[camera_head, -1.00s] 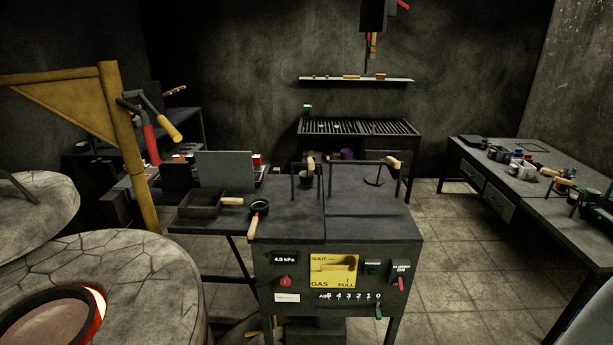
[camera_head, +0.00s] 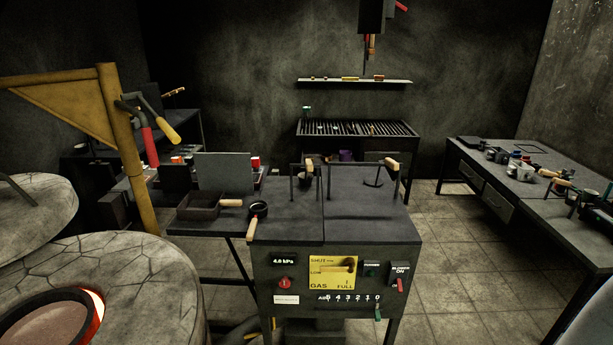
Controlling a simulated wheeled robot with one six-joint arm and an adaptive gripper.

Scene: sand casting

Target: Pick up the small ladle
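A small ladle (camera_head: 258,209) with a dark round bowl and a light wooden handle (camera_head: 251,230) sits at the left front edge of the dark bench (camera_head: 370,223). Its handle points toward me and slightly left, over the bench edge. The ladle's bowl looks upright and open at the top. I cannot identify my gripper in this view. Nothing is seen touching the ladle.
A square dark pan (camera_head: 199,208) with a wooden handle stands left of the ladle. Dark stands with wooden handles (camera_head: 392,164) rise behind it. A glowing furnace (camera_head: 130,280) and yellow post (camera_head: 128,150) are at left. Open tiled floor (camera_head: 455,250) lies at right.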

